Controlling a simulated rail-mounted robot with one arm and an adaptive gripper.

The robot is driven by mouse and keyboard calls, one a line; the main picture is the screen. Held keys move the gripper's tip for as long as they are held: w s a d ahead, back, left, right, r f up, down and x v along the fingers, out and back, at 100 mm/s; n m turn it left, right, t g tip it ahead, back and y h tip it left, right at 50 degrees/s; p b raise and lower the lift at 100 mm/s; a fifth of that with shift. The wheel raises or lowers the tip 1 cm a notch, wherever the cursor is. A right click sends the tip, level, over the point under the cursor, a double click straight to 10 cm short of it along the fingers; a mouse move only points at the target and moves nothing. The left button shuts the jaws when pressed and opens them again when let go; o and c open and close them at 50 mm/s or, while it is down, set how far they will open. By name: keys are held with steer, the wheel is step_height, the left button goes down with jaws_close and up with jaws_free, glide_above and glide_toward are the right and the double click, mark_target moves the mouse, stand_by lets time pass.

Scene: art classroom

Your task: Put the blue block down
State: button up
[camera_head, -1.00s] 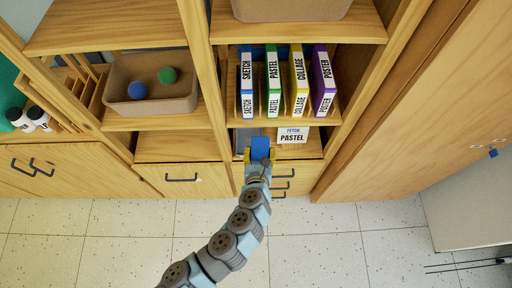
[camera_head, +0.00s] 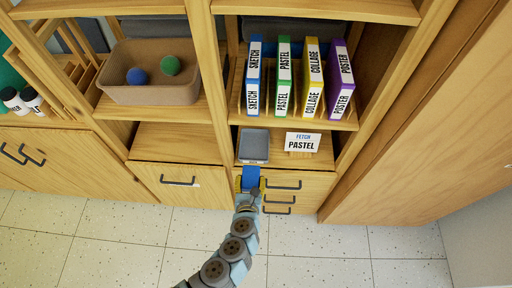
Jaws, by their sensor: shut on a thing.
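The blue block (camera_head: 251,177) is held at the end of my arm, in front of the cabinet's drawer fronts. My gripper (camera_head: 249,186) is shut on it, with yellow finger parts beside the block. The block appears just below the grey tray (camera_head: 254,160) in the picture. The tray sits on the low shelf and looks empty. The gap between block and shelf edge is hard to judge from this view.
Several labelled binders (camera_head: 283,78) stand on the shelf above. A bin (camera_head: 152,90) with a blue ball (camera_head: 136,76) and a green ball (camera_head: 171,66) is at left. The low left shelf (camera_head: 176,143) is bare.

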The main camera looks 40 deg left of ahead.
steer(key=b, duration=0.2)
glide_above(254, 150)
steer(key=shift+w+r, duration=0.1)
steer(key=shift+r, duration=0.05)
steer(key=shift+f+b, duration=0.9)
steer(key=shift+f, duration=0.95)
steer(key=shift+f, duration=0.35)
steer(key=shift+f, duration=0.2)
steer(key=o, duration=1.1)
steer(key=shift+o, duration=0.2)
steer(key=shift+r, duration=0.1)
